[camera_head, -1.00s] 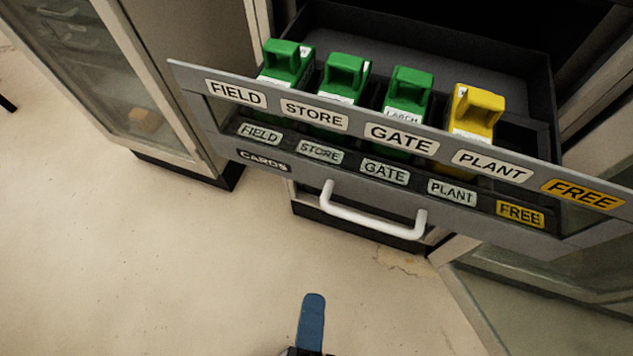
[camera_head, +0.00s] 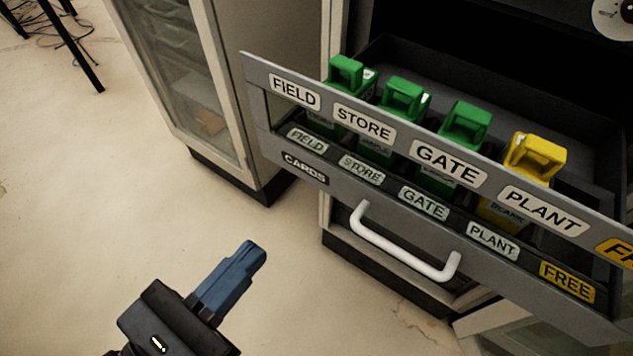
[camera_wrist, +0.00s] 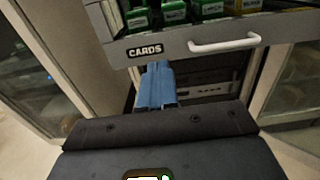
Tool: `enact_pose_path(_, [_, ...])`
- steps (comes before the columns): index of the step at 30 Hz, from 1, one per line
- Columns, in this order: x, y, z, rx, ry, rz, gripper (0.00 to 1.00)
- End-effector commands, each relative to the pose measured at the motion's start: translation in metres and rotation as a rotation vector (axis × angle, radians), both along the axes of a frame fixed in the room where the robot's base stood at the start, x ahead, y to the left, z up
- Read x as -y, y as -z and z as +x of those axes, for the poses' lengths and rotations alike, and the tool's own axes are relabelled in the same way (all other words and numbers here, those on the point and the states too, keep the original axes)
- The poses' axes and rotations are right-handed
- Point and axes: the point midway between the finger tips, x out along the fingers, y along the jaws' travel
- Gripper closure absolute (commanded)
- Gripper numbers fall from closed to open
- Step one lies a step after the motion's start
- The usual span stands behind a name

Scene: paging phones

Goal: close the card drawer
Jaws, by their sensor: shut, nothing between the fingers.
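The card drawer (camera_head: 318,172) stands pulled out of its cabinet, with a grey front, a CARDS label and a white bar handle (camera_head: 402,244). It holds green cards (camera_head: 404,97) and one yellow card (camera_head: 533,158) in slots labelled FIELD, STORE, GATE and PLANT; the FREE slot is partly cut off at the right. My gripper (camera_head: 252,255) is shut and empty, with blue fingers, in front of and below the drawer, left of the handle. In the wrist view the fingers (camera_wrist: 157,85) appear just below the CARDS label (camera_wrist: 145,50), with the handle (camera_wrist: 225,44) to their right. I cannot tell whether they touch the drawer.
A glass-fronted cabinet (camera_head: 190,75) stands to the left of the drawer. Another glass-fronted cabinet (camera_wrist: 295,95) stands at the right in the wrist view. The pale floor (camera_head: 100,210) in front is clear. Dark legs and cables (camera_head: 65,40) show at the far upper left.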

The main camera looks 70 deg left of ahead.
Motion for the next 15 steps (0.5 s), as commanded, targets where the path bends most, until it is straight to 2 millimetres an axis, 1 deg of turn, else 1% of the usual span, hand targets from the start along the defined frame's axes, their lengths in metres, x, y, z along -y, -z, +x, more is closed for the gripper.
enact_pose_path(9, [-0.032,-0.001,0.053,-0.002,0.002,0.003,1.00])
enact_pose_path(15, [-0.051,-0.001,0.083,-0.003,0.001,0.003,1.00])
